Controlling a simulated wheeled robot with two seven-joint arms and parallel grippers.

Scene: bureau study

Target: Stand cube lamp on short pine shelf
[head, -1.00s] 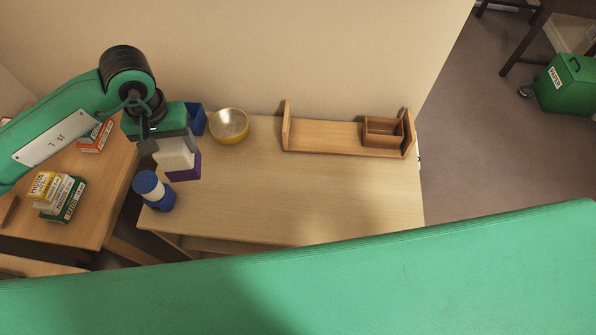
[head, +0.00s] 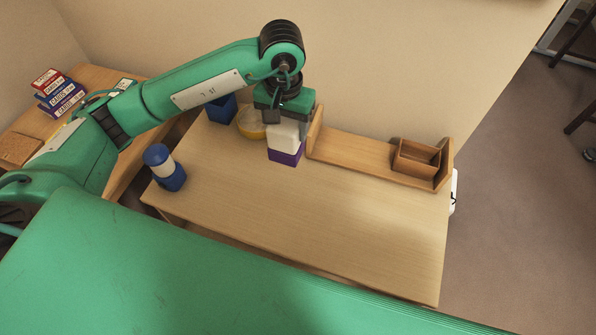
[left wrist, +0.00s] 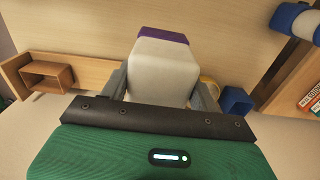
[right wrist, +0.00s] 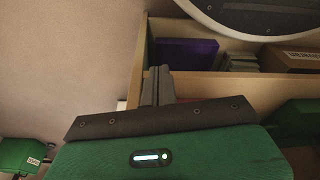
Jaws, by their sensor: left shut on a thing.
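The cube lamp, a white block (head: 285,138) with a purple base, is upright in my left gripper (head: 287,122). In the left wrist view the lamp (left wrist: 165,65) sits between the two fingers, purple end away from me. The short pine shelf (head: 350,151) is at the back of the desk, with raised ends and a small wooden box (head: 415,158) at its right. The lamp is just left of the shelf's left end, apparently above the desk; the exact gap is unclear. My right gripper (right wrist: 157,87) appears shut and empty in the right wrist view, away from the lamp.
A yellow-rimmed bowl (head: 251,124) and a blue container (head: 221,108) stand behind and left of the lamp. A blue-and-white cylinder (head: 165,167) is at the desk's left. The desk's front (head: 330,230) and the shelf's middle are clear. A wooden compartment unit (right wrist: 235,90) borders my right gripper.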

